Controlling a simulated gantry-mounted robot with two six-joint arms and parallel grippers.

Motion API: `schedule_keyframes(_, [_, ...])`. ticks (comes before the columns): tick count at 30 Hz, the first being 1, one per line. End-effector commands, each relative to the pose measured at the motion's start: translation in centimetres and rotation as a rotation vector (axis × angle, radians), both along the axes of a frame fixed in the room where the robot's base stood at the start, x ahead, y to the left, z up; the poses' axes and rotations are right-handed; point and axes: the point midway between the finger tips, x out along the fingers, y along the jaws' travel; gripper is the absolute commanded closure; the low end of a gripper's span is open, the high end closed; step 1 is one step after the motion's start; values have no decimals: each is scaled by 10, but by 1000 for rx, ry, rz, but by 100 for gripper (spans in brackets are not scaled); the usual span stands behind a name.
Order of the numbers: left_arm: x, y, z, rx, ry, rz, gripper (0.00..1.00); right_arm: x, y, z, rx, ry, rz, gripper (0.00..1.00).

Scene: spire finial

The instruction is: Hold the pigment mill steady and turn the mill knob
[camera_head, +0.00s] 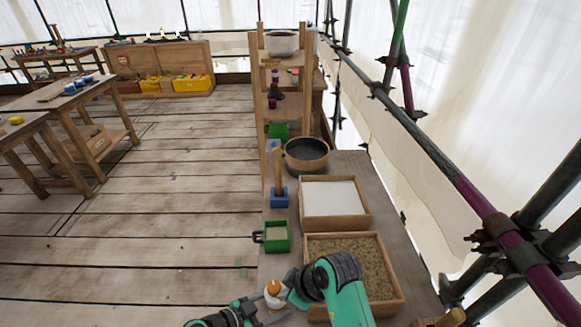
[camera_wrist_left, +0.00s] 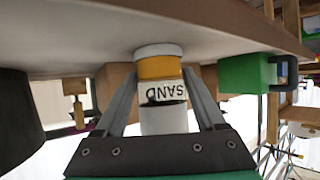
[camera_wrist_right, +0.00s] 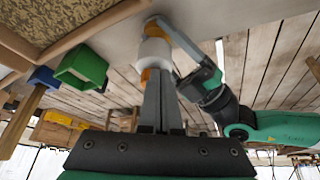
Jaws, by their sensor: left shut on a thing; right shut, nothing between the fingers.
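The pigment mill (camera_head: 273,299) is a small white cylinder with an orange knob (camera_head: 273,287) on top, standing at the near left of the bench. In the left wrist view the mill (camera_wrist_left: 161,92) shows a yellow-orange band and a label reading SAND, upside down. My left gripper (camera_wrist_left: 165,80) is shut on its body, one finger on each side. My right gripper (camera_wrist_right: 160,75) is shut and empty, its fingers close to the orange knob (camera_wrist_right: 149,75); I cannot tell whether they touch it. In the head view my right gripper (camera_head: 287,290) comes in from the right.
A tray of brown grain (camera_head: 398,300) lies partly under my right arm, with a tray of white powder (camera_head: 366,205) behind it. A green box (camera_head: 277,248), a blue block with a wooden handle (camera_head: 279,200) and a dark bowl (camera_head: 306,164) stand further back.

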Motion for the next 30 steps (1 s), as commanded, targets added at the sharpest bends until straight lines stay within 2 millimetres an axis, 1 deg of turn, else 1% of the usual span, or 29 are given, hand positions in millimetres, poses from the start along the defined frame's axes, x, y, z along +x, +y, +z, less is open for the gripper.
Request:
schedule_keyframes(4, [-1, -2, -1, 0, 1, -5, 59, -1, 3, 0, 2, -2, 2, 100])
schedule_keyframes(15, [-1, -2, -1, 1, 1, -7, 59, -1, 3, 0, 2, -2, 2, 100])
schedule_keyframes(25, [-1, -1, -1, 0, 1, -4, 60, -7, -4, 0, 2, -1, 1, 100])
schedule_keyframes(28, [-1, -1, -1, 0, 1, -3, 60, -7, -3, 5, 1, -2, 0, 100])
schedule_keyframes(30, [-1, -1, -1, 0, 1, -3, 60, -6, -3, 13, 1, -4, 1, 100])
